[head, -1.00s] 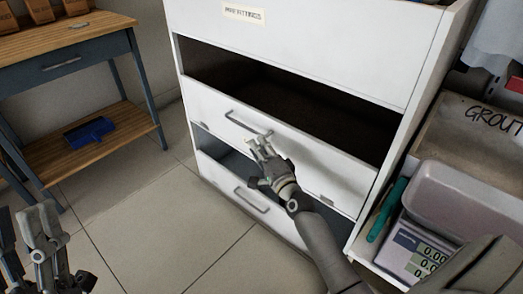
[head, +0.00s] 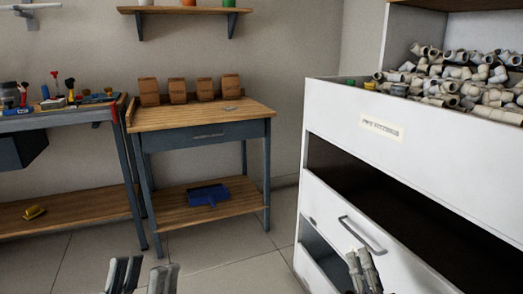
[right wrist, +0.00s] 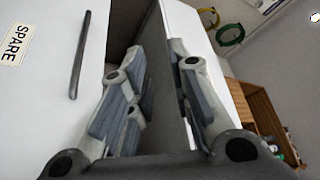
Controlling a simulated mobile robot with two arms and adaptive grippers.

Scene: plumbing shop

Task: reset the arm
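My left gripper (head: 141,277) is at the bottom edge of the head view, over the floor. Its two fingers are apart with nothing between them. My right gripper (head: 362,272) is at the lower right of the head view, in front of a white drawer front and just below its metal handle (head: 362,236). In the right wrist view its two fingers (right wrist: 163,95) stand apart, with part of the white cabinet visible behind the gap. I see no object held. Both arms are mostly out of the head view.
The white cabinet (head: 335,120) fills the right, with pipe fittings (head: 465,80) on top and dark openings at its drawers. A wooden workbench (head: 205,112) with boxes stands at the back. A blue dustpan (head: 208,195) lies on its lower shelf. Open floor (head: 225,250) lies between.

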